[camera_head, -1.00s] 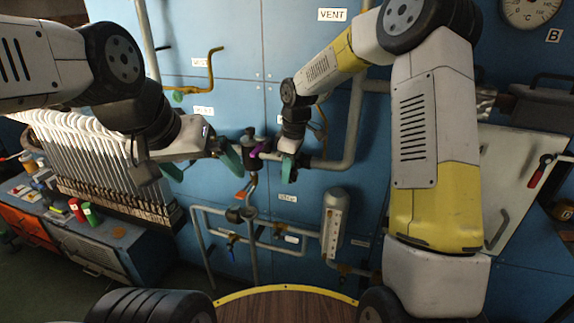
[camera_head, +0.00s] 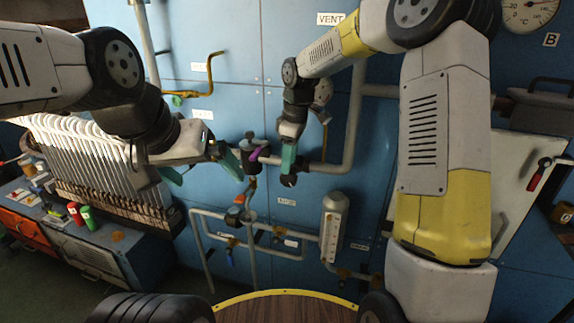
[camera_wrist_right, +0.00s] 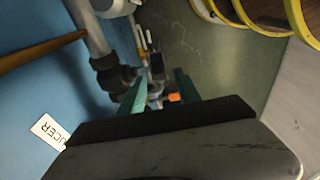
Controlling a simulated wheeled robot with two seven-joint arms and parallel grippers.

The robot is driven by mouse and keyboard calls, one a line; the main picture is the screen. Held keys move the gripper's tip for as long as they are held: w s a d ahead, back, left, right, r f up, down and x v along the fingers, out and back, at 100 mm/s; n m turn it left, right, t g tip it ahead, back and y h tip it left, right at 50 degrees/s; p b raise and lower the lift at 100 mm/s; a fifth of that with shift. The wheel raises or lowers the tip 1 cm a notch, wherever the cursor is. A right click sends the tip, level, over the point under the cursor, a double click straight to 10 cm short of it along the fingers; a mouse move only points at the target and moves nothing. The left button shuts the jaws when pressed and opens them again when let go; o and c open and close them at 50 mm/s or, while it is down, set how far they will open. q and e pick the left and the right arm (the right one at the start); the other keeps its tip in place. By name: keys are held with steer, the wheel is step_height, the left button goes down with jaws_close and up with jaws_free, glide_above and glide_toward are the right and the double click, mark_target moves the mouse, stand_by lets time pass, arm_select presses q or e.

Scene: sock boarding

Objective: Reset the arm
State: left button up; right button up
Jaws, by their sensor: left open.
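My left gripper (camera_head: 200,168) is open and empty in the head view. Its teal right finger is close beside the dark valve with a purple lever (camera_head: 257,153) on the blue wall; I cannot tell whether they touch. My right gripper (camera_head: 288,170) hangs pointing down to the right of that valve, apart from the purple lever. In the right wrist view my right gripper (camera_wrist_right: 160,88) shows its two teal fingers spread, with no object held between them. Pipework and an orange part (camera_wrist_right: 174,97) show beyond the fingers.
Wall pipes (camera_head: 350,135) run close behind my right gripper. A white cylinder (camera_head: 333,225) and lower pipes with small valves stand below. A bench (camera_head: 100,240) with cans and a white ribbed radiator (camera_head: 85,150) are at left. A panel with a red-handled lever (camera_head: 537,178) is at right.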

step_height(320, 180, up, 2)
steer(key=shift+d+r, duration=0.1)
steer(key=shift+s+d+r, duration=0.1)
steer(key=shift+s+r, duration=0.05)
steer(key=s+d+r+m+t, duration=0.2)
steer(key=s+d+r+m, duration=0.1)
steer(key=s, duration=0.5)
steer(key=s+d+r+m+t, duration=0.2)
steer(key=s+d+m, duration=0.3)
steer(key=s, duration=0.4)
steer(key=s+d+r+m+t, duration=0.1)
steer(key=s+d+r+m, duration=0.3)
steer(key=s, duration=0.5)
steer(key=shift+d+r+m+t+y, duration=0.25)
steer(key=shift+r+m+t+y, duration=0.2)
steer(key=shift+m, duration=0.45)
steer(key=shift+r, duration=0.1)
stand_by(0.9)
